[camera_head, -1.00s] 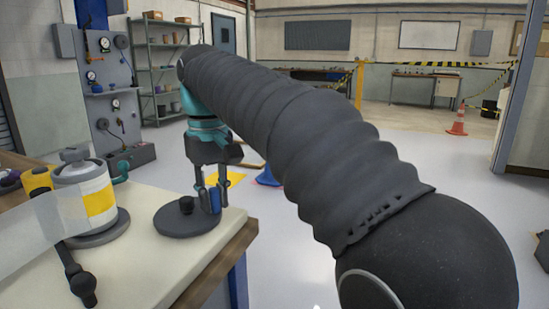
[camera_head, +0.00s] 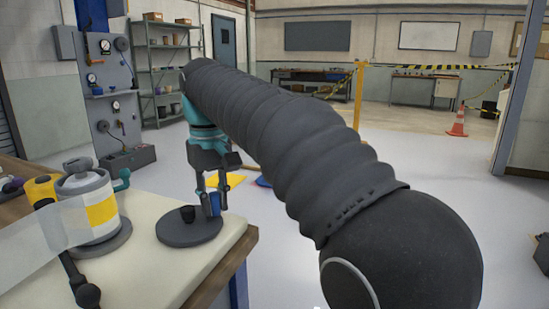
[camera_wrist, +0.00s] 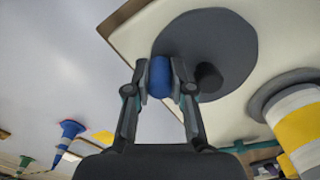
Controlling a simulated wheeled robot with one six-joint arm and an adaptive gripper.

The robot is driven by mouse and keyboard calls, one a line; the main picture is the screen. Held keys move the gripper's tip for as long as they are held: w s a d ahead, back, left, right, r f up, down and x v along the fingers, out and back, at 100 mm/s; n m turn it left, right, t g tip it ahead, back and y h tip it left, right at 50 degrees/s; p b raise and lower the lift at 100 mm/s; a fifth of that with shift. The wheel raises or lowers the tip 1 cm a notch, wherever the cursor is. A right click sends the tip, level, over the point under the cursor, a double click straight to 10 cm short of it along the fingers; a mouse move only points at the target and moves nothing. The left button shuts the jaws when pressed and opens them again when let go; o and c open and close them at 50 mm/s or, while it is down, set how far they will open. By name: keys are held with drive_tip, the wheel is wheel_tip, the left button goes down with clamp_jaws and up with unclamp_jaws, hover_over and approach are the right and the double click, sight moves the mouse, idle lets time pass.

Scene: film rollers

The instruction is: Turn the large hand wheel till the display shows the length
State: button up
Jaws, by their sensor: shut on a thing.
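The large hand wheel is a flat dark grey disc (camera_head: 178,232) near the right corner of the cream table, with a black hub knob (camera_head: 187,214) and an upright blue handle (camera_head: 214,204) near its rim. My gripper (camera_head: 210,202) comes down from above and is shut on the blue handle. In the wrist view my gripper (camera_wrist: 160,78) has one finger on each side of the blue handle (camera_wrist: 160,76), over the disc (camera_wrist: 222,45). The black hub knob (camera_wrist: 208,77) is beside the right finger. I cannot make out a display.
A white roller with a yellow band (camera_head: 98,210) stands left of the wheel, with a translucent film sheet (camera_head: 38,236) and a dark lever (camera_head: 87,294). The table edge (camera_head: 222,268) is close to the wheel.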

drive_tip(key=shift+w+a, duration=0.6)
drive_tip(key=shift+w, duration=0.3)
drive_tip(key=shift+w+a, duration=0.45)
drive_tip(key=shift+a, duration=0.7)
drive_tip(key=shift+w+a, duration=0.15)
drive_tip(key=shift+a, duration=0.9)
